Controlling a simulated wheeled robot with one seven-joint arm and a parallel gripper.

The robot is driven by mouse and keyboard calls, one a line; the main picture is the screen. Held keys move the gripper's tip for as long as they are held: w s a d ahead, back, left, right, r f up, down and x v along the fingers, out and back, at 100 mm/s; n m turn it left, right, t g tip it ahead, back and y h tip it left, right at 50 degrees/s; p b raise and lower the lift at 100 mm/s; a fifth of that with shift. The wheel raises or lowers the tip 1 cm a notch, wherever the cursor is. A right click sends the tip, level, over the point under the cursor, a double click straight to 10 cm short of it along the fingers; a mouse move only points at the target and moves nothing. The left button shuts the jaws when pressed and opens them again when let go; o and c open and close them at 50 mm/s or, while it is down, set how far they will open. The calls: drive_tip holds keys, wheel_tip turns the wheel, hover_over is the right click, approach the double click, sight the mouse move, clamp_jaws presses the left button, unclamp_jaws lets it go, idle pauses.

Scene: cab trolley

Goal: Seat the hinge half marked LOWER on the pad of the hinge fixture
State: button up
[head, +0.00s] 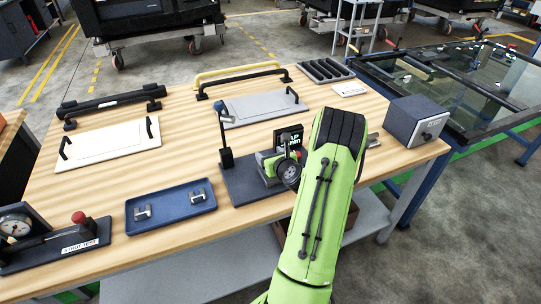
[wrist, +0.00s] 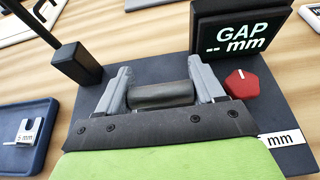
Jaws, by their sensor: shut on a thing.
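My gripper (wrist: 161,90) is shut on a dark grey cylindrical part (wrist: 161,95), which lies crosswise between its two grey fingers. No LOWER marking is readable on it, so I cannot tell for sure that it is the hinge half. The gripper is over the dark base plate of the hinge fixture (head: 240,184), also in the wrist view (wrist: 92,97). The fixture has a black post (wrist: 77,63), a screen reading "GAP -- mm" (wrist: 240,38) and a red knob (wrist: 242,84). The pad cannot be made out; the gripper and held part hide the plate's middle.
A blue tray (head: 172,221) with two small metal pieces is left of the fixture. A gauge stand (head: 50,250) is at the front left. A grey box (head: 416,122) stands right. Panels with handles (head: 105,142) lie behind on the wooden table.

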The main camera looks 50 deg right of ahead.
drive_tip(key=o, duration=1.4)
drive_tip(key=shift+c, duration=0.2)
drive_tip(key=b+v, duration=0.6)
drive_tip(key=v, duration=0.9)
drive_tip(key=shift+s+a, duration=0.15)
drive_tip(key=shift+s, duration=0.2)
drive_tip(key=shift+r, duration=0.15)
